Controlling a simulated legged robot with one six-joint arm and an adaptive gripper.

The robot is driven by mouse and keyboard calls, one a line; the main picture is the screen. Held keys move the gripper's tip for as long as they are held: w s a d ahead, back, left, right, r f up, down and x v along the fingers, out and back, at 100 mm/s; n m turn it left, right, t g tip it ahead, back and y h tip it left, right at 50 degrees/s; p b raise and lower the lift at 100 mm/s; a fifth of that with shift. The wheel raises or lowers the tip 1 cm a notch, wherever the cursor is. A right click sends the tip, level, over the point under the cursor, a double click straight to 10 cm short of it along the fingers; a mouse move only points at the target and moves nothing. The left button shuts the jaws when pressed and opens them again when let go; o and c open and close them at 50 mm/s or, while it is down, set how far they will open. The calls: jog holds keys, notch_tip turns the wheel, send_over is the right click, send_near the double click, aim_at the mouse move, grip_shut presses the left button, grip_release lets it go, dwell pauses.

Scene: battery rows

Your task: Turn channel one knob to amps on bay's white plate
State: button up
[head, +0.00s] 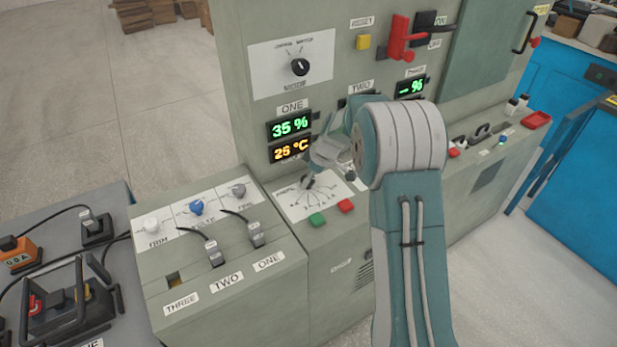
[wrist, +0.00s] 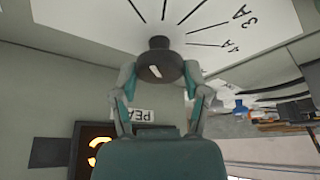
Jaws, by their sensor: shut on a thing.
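A dark round knob (wrist: 158,66) with a pale pointer mark stands on a white plate (wrist: 80,14) with radiating lines and amp labels such as 3A and 4A. My gripper (wrist: 160,80) is shut on this knob, one finger on each side of it. In the head view the white plate (head: 318,208) lies on the sloped desk below the ONE displays. My gripper (head: 318,168) reaches down to its knob (head: 307,182) there and covers part of the plate. Exactly which line the pointer faces cannot be told.
The ONE displays (head: 289,126) read 35 % and 26 °C. A mode knob (head: 300,67) sits on an upper white plate. Green (head: 317,220) and red (head: 346,205) buttons lie close in front of the dial. Cabled plugs (head: 214,252) stand to the left.

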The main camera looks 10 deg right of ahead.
jog(key=m+t+h, duration=0.1)
jog(key=m, duration=0.3)
jog(key=shift+s+a+f, duration=0.1)
jog(key=shift+f, duration=0.05)
jog(key=m+h, duration=0.1)
jog(key=m, duration=0.3)
jog(key=shift+m+t+h, duration=0.3)
jog(key=shift+h, duration=0.1)
jog(key=m+h, duration=0.1)
jog(key=m, duration=0.2)
jog(key=shift+a+m, duration=0.1)
jog(key=shift+m, duration=0.3)
jog(key=shift+m+h, duration=1)
jog(key=shift+m, duration=1)
jog(key=shift+f, duration=0.1)
jog(key=o, duration=1.1)
jog(key=shift+o, duration=0.2)
jog(key=shift+r, duration=0.2)
